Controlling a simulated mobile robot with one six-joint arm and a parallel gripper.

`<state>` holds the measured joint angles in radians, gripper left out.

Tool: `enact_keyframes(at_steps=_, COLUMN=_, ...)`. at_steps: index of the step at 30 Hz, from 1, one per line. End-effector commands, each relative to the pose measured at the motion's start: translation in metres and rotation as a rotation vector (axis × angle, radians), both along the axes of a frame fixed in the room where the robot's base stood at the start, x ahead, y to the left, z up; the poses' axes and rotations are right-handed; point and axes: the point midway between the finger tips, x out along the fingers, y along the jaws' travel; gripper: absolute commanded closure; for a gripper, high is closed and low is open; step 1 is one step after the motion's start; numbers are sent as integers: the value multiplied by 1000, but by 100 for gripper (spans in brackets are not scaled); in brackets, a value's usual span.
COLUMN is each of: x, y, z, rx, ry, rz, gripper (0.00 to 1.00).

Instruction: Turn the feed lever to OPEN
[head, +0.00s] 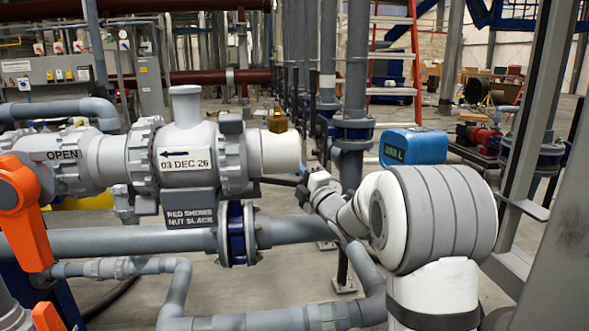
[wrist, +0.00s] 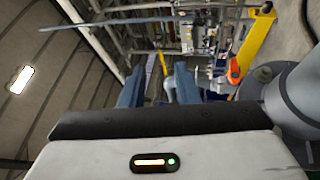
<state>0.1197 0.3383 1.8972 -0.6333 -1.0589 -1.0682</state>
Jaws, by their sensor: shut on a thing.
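A large orange handle (head: 20,215), which looks like the feed lever, stands at the left edge of the head view and is partly cut off. An OPEN label (head: 63,155) is on the grey pipe fitting beside it. In the wrist view, an orange part (wrist: 233,72) lies right of my gripper (wrist: 158,88), apart from it. The gripper's two blue-grey fingers point into the room. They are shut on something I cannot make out. In the head view my arm is at the right, away from the orange handle; I cannot make out the fingertips there.
A grey valve body (head: 188,150) with a dated label spans the pipe in front, above a plate (head: 190,207) about red and nut slack. Lower pipes (head: 130,242) run below it. A blue container (head: 412,147) shows behind my arm. A steel post (head: 535,110) stands at right.

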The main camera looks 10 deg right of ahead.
Motion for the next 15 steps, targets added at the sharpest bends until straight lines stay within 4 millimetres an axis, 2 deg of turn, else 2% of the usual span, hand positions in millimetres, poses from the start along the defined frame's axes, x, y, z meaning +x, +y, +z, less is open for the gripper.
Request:
enact_keyframes(at_steps=1, x=6, y=6, z=-10, rx=-6, ry=16, rz=11, gripper=86)
enact_keyframes(at_steps=15, x=42, y=5, z=-8, rx=-8, ry=12, rz=15, gripper=89)
